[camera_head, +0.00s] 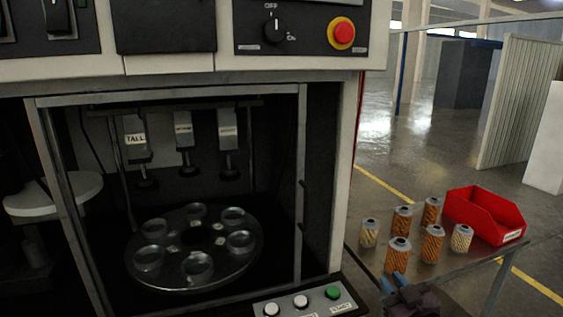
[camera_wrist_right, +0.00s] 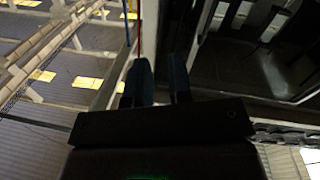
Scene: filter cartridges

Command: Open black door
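The machine front has a framed opening (camera_head: 303,125) with a dark interior, seen in the head view. A slim vertical bar like a handle (camera_head: 301,197) sits on its right post. I take this framed front as the black door; I cannot tell whether a clear pane fills it. My right gripper (camera_head: 393,283) is low at the right of the head view, beside the machine's corner and apart from the door. In the right wrist view its two blue fingers (camera_wrist_right: 160,80) stand apart with nothing between them. My left gripper is not in view.
Inside is a round turntable (camera_head: 205,232) with several cups, under hanging heads, one labelled TALL. A button panel (camera_head: 302,303) juts out below the opening. Right of the machine, a table (camera_head: 465,262) holds several filter cartridges (camera_head: 402,220) and a red bin (camera_head: 487,213). A red stop button (camera_head: 342,33) sits above.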

